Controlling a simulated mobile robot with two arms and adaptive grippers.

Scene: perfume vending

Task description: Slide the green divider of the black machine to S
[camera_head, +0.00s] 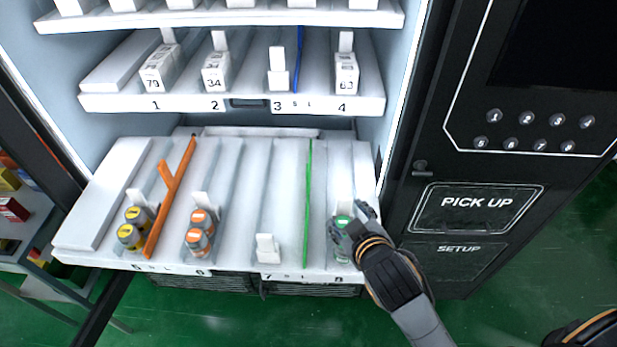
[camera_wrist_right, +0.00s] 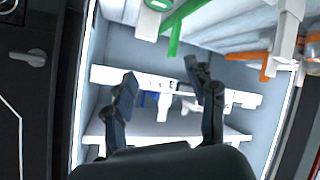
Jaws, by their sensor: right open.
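The green divider (camera_head: 308,205) is a thin upright strip on the lower pulled-out shelf (camera_head: 100,230) of the black machine (camera_head: 425,120). It runs front to back between lanes 7 and 8, its front end near the small S and L marks, too small to tell which it lines up with. My right gripper (camera_head: 352,225) is right of the divider, over the front of lane 8, beside a green bottle (camera_head: 342,252) that it partly hides. In the wrist view my right gripper (camera_wrist_right: 163,90) is open with nothing between its fingers; a green strip (camera_wrist_right: 178,32) shows above.
A white pusher (camera_head: 267,248) stands in lane 7, left of the green divider. The upper shelf (camera_head: 120,102) holds white boxes and a blue divider (camera_head: 298,60).

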